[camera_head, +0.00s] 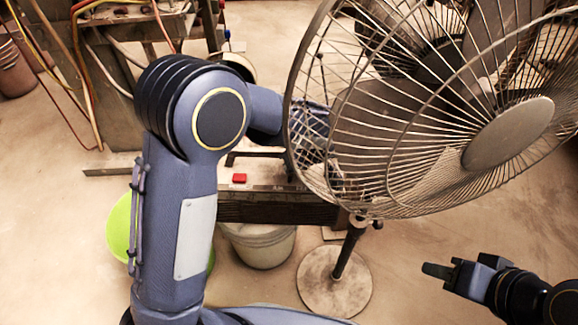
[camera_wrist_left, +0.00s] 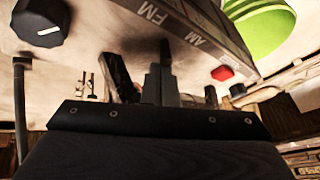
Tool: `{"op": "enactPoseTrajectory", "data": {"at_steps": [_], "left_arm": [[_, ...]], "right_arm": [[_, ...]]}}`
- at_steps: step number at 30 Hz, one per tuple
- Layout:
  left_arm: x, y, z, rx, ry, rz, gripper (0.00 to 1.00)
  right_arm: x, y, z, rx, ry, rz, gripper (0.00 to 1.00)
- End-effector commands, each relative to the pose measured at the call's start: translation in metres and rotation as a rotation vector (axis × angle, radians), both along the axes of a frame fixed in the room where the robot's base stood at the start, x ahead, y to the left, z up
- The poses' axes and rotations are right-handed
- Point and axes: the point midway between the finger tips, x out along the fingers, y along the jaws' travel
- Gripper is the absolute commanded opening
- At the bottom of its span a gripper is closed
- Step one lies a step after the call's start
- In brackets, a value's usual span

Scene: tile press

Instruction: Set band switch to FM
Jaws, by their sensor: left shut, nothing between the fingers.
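The labelled edge of a pale panel (camera_wrist_left: 178,27) shows in the left wrist view, with FM printed left of AM. My left gripper (camera_wrist_left: 160,78) is shut and empty close to this edge, near the two labels. A dark upright piece (camera_wrist_left: 118,72) stands left of the fingers; I cannot tell whether it is the band switch or whether they touch. In the head view my left arm reaches behind the fan guard, which hides the left gripper. My right gripper (camera_head: 448,274) hangs at the lower right, away from the panel; its opening is unclear.
A large caged fan (camera_head: 400,120) stands in front of the panel's right part. A red button (camera_head: 240,178) and a black knob (camera_wrist_left: 40,20) are on the panel. A green bucket (camera_head: 119,226) and a pale bucket (camera_head: 262,246) stand below.

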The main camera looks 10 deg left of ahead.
Motion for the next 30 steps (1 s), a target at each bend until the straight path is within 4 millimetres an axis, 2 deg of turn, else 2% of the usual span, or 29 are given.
{"op": "enactPoseTrajectory", "data": {"at_steps": [14,24,30], "left_arm": [[0.001,-0.005,0.0,-0.005,0.0,0.001,0.0],[0.001,-0.005,0.014,-0.005,-0.002,0.0,0.0],[0.001,-0.005,0.015,-0.005,0.0,0.001,0.0]], "right_arm": [[0.0,0.0,-0.003,0.0,0.0,0.0,0.36],[0.0,0.0,0.005,0.0,0.0,0.0,0.36],[0.0,0.0,0.005,0.0,0.0,0.0,0.36]]}}
